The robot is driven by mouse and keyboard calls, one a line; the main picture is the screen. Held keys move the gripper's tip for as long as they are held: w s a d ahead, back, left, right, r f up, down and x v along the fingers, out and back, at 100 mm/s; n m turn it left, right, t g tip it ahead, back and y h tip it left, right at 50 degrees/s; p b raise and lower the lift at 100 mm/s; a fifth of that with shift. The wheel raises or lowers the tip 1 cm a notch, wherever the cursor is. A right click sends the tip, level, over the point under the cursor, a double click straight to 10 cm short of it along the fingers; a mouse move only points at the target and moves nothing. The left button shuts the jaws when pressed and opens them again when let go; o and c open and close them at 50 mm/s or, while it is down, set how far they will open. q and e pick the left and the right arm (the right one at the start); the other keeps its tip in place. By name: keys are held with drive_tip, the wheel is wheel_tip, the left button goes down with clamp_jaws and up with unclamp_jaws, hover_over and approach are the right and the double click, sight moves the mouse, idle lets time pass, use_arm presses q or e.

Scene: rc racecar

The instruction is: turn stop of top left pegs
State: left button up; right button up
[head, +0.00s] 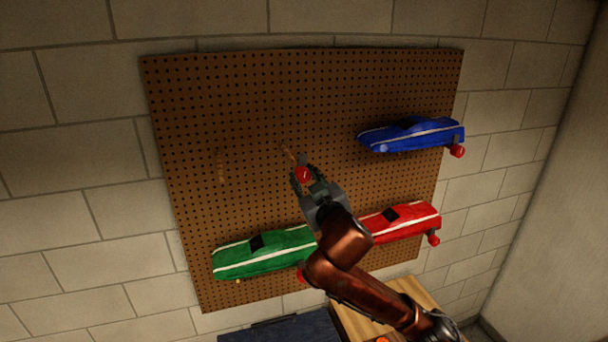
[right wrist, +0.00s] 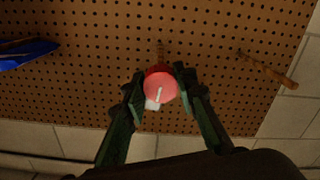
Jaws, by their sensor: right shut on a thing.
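My right gripper (head: 304,177) is shut on a red round stop (right wrist: 158,84) with a white mark on its face. The stop also shows in the head view between the fingertips. A wooden peg (right wrist: 160,49) of the top left pair shows right behind the stop and lines up with it. I cannot tell whether the stop sits on this peg or just in front of it. The other top left peg (head: 221,167) is bare, and shows in the right wrist view (right wrist: 268,70) at the right. My left gripper is not in view.
The brown pegboard (head: 185,110) hangs on a block wall. A blue car (head: 412,135) sits at its upper right, a green car (head: 262,252) at lower left and a red car (head: 405,219) at lower right. A wooden surface (head: 352,318) stands below.

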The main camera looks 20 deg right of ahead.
drive_tip(key=shift+s+d+r+n+p, duration=0.1)
drive_tip(key=shift+r+n+p, duration=0.15)
drive_tip(key=shift+n, duration=0.5)
drive_tip(key=shift+r+n+p, duration=0.1)
drive_tip(key=shift+r+n, duration=0.1)
drive_tip(key=shift+n, duration=0.55)
drive_tip(key=o, duration=1.2)
drive_tip(key=shift+a+f, duration=0.2)
drive_tip(key=shift+a, duration=0.05)
drive_tip(key=shift+c, duration=0.2)
drive_tip(key=shift+d+f, duration=0.15)
drive_tip(key=s, duration=1.2)
drive_tip(key=shift+d, duration=0.15)
